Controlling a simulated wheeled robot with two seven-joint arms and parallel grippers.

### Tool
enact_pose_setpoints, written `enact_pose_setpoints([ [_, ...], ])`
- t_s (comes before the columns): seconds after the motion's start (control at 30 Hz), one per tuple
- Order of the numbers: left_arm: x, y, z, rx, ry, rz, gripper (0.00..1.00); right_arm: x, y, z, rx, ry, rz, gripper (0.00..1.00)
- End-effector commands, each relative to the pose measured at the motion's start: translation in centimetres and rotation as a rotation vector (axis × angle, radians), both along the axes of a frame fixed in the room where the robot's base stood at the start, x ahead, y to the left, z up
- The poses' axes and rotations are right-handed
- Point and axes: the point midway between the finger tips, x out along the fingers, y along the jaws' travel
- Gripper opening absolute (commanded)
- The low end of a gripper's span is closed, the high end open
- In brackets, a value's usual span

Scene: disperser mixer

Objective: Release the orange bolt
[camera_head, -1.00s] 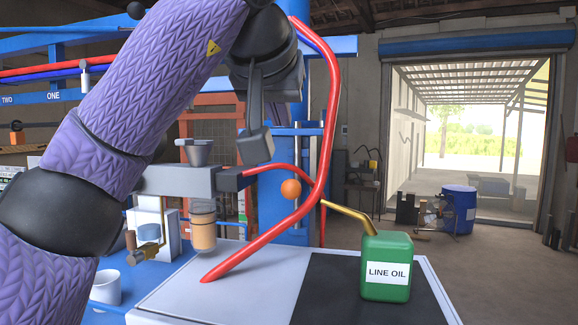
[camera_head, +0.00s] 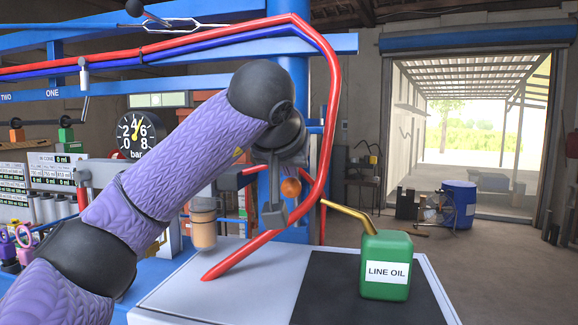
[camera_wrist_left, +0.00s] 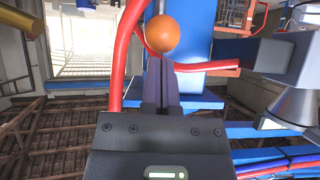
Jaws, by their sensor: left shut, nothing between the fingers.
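The orange bolt shows as a round orange knob (camera_head: 290,187) beside the red hose, just right of my left gripper (camera_head: 273,205) in the head view. In the left wrist view the orange knob (camera_wrist_left: 162,34) sits just beyond the tips of my left gripper (camera_wrist_left: 160,65). The fingers are together with nothing between them. I cannot tell whether the tips touch the knob. My wrist and gripper body hide part of the fitting behind them in the head view. My right gripper is not in view.
A red hose (camera_head: 331,130) curves down close to the knob and crosses the white bench top (camera_head: 180,293). A green LINE OIL can (camera_head: 385,265) with a brass spout stands on the dark panel. A filter cup (camera_head: 203,228) hangs left of the gripper. A pressure gauge (camera_head: 140,134) is behind my arm.

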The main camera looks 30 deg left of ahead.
Motion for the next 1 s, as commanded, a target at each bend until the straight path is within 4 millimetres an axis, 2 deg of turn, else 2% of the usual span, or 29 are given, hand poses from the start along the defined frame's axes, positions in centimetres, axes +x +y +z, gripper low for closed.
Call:
enact_pose_setpoints([
  [0.27, 0.0, 0.0, -3.6, 0.0, 0.001, 0.001, 0.0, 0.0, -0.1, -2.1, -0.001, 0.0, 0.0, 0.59],
  [0.57, 0.0, 0.0, -3.7, 0.0, 0.005, 0.0, 0.0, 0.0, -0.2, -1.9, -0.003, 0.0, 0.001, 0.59],
  [0.67, 0.0, -0.1, -3.1, 0.001, 0.004, -0.001, 0.0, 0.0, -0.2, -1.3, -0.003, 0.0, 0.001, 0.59],
  [0.77, -0.1, -0.6, -1.3, 0.001, 0.003, -0.005, 0.0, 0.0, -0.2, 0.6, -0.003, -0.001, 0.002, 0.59],
  [0.87, -0.3, -1.4, 1.4, 0.001, 0.0, -0.011, 0.0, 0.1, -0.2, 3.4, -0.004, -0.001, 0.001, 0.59],
  [1.0, -2.9, -2.3, 2.1, 0.0, -0.007, -0.011, 0.0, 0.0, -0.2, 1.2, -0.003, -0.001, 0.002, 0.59],
])
